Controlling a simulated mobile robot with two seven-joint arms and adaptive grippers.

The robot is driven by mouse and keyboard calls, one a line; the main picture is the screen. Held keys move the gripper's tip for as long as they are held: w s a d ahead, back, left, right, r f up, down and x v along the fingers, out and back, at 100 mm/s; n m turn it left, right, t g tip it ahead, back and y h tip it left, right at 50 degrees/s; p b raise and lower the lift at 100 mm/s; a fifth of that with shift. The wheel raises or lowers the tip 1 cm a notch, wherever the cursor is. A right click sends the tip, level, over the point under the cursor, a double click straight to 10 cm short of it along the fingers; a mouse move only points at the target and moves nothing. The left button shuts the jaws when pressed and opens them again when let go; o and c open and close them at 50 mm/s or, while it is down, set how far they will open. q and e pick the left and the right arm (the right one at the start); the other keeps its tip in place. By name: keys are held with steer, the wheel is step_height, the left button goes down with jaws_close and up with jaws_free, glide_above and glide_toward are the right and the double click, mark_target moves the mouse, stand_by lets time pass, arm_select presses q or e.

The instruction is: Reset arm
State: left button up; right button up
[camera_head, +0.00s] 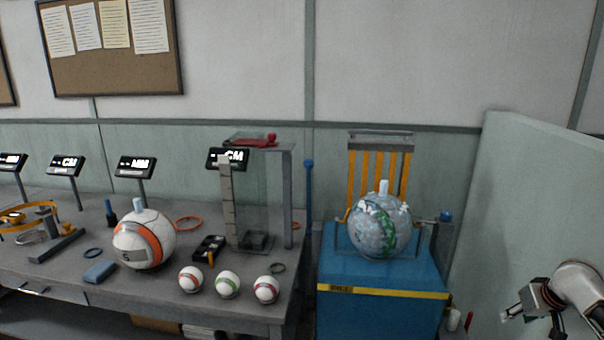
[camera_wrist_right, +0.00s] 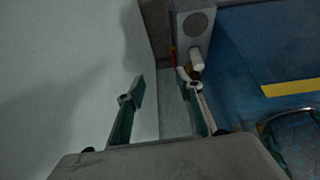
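My right gripper (camera_head: 512,315) is at the lower right of the head view, to the right of the blue press stand (camera_head: 380,312) and apart from it. In the right wrist view, the two fingers of the right gripper (camera_wrist_right: 160,88) are spread apart with nothing between them. Beyond them are the floor and a small grey object. My left gripper is not in view. A blue-white ball with a green band (camera_head: 380,228) rests in the frame on top of the blue stand.
A grey table (camera_head: 200,308) on the left holds a large white-orange ball (camera_head: 144,240), three small balls (camera_head: 228,285), a measuring column (camera_head: 228,205) and several display signs (camera_head: 136,167). A pale partition (camera_head: 540,200) stands on the right, close to my right arm.

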steer(key=s+d+f, duration=0.2)
steer(key=s+d, duration=0.2)
steer(key=s, duration=0.1)
steer(key=w+d+r+n+t+h, duration=0.3)
steer(key=w+d+r+t+h, duration=0.1)
steer(key=w+r, duration=0.5)
steer(key=w+a+r+n+t, duration=0.1)
steer(key=w+r+n+t, duration=0.25)
steer(key=r, duration=0.25)
steer(key=w+a+r+n+t, duration=0.2)
steer(key=r+n+t, duration=0.2)
steer(key=r, duration=0.2)
steer(key=s+a+f+g+y, duration=0.15)
steer(key=s+a+f, duration=0.25)
steer(key=a+f, duration=0.45)
steer(key=s+a+f+g+y, duration=0.1)
steer(key=s+a+f+y, duration=0.1)
steer(key=s+a+f, duration=0.5)
steer(key=s+a+f+g+y, duration=0.1)
steer(key=s+a+f+y, duration=0.1)
steer(key=a+f, duration=0.9)
steer(key=s+a+f+m+g+y, duration=0.1)
steer(key=s+a+f, duration=0.4)
steer(key=s+a, duration=0.6)
steer(key=s+a+f+m+g+y, duration=0.1)
steer(key=s+a+f, duration=0.4)
steer(key=s+a, duration=0.5)
steer(key=shift+s+a+m+g+y, duration=0.4)
steer(key=shift+a+m, duration=0.25)
steer(key=shift+m, duration=0.2)
